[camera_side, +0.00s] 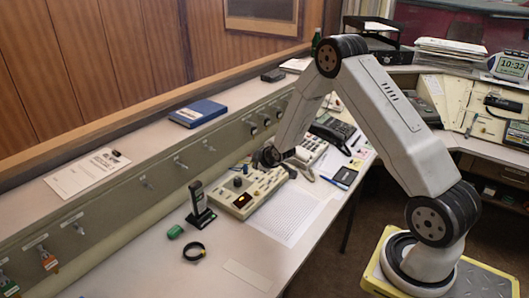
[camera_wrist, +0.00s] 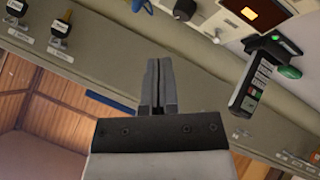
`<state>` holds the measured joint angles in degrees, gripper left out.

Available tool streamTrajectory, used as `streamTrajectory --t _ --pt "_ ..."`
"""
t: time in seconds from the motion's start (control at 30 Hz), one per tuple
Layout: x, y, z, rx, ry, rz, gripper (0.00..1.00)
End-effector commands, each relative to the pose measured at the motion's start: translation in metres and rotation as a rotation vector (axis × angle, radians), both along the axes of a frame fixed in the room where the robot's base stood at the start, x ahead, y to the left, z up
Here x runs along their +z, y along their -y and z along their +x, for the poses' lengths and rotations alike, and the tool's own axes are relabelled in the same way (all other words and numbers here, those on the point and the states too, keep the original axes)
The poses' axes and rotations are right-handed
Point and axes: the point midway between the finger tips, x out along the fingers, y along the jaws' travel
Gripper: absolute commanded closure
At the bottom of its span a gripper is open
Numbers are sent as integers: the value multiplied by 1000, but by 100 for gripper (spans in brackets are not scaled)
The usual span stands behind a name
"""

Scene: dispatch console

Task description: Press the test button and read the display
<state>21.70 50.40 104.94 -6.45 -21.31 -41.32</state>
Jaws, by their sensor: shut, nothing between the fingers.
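A beige console unit (camera_side: 250,188) sits on the desk below my arm in the side view. It has a small lit red-orange display (camera_side: 242,201) at its front, with dark knobs and rows of buttons behind. I cannot tell which button is the test button, and the display's figures are too small to read. In the wrist view part of the unit (camera_wrist: 218,20) shows at the top, with the lit orange display (camera_wrist: 249,13). My gripper (camera_wrist: 158,65) is shut and empty, apart from the unit in that view. In the side view its fingers are hard to make out near the unit's far end.
A black handheld radio in a stand (camera_side: 199,207), a green cylinder (camera_side: 175,231) and a black ring (camera_side: 194,251) are left of the unit. A paper sheet (camera_side: 287,213) lies right of it. A desk phone (camera_side: 333,128) stands behind. A sloped panel with keys (camera_side: 150,183) runs along the wall.

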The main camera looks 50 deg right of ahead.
Motion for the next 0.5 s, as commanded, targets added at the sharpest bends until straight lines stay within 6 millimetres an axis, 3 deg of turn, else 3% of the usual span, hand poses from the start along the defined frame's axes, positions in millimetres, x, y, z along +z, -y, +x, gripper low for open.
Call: streamTrajectory --t 0.27,0.5 --pt "-4 0 0 1 -1 1 100" --pt "-20 -1 0 1 -3 2 100"
